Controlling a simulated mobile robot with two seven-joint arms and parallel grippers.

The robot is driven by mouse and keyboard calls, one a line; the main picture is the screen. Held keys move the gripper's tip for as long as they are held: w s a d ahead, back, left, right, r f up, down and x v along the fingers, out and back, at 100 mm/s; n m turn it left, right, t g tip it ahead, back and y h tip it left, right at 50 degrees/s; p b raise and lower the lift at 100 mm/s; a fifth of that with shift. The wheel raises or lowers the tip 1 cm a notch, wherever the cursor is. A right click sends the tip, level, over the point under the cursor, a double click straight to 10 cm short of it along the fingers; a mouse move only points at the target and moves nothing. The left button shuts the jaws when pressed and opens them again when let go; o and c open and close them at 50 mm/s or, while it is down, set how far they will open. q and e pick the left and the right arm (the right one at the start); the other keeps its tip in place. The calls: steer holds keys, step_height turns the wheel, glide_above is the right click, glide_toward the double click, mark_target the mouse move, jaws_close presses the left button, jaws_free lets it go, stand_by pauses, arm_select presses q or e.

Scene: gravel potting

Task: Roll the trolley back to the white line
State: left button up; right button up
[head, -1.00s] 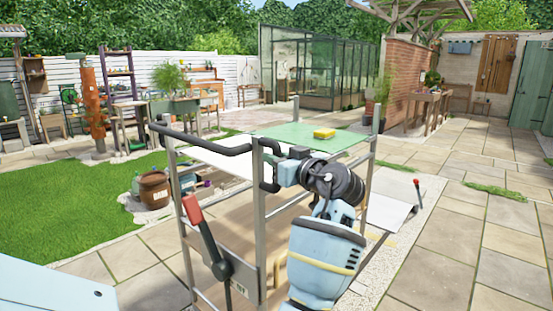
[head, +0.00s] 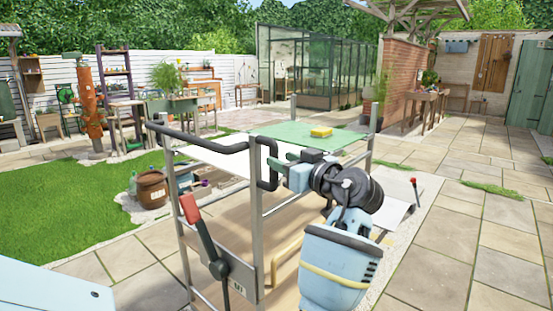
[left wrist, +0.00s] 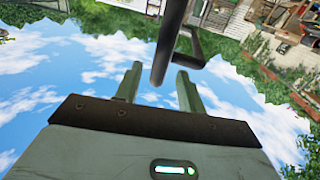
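The trolley is a tall metal frame (head: 258,240) with a black handle (head: 205,143) at its near end. A red-gripped lever (head: 190,208) is fixed low on that end, tilted to the left. My left gripper (head: 276,163) is at the right-hand end of the handle. In the left wrist view its two fingers (left wrist: 160,78) are spread, with the dark handle bar (left wrist: 172,40) reaching between them and gaps visible on both sides. My right gripper is in neither view. I cannot make out a white line on the paving.
A green mat (head: 300,133) with a yellow block (head: 321,132) lies on the trolley top. A brown tub (head: 152,189) stands left on the gravel. A pale panel and a red-tipped lever (head: 414,183) show at right. Paving (head: 425,245) is clear on the right.

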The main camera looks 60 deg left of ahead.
arm_select(q)
steer(key=d, duration=0.3)
steer(key=shift+d, duration=0.25)
stand_by(0.4)
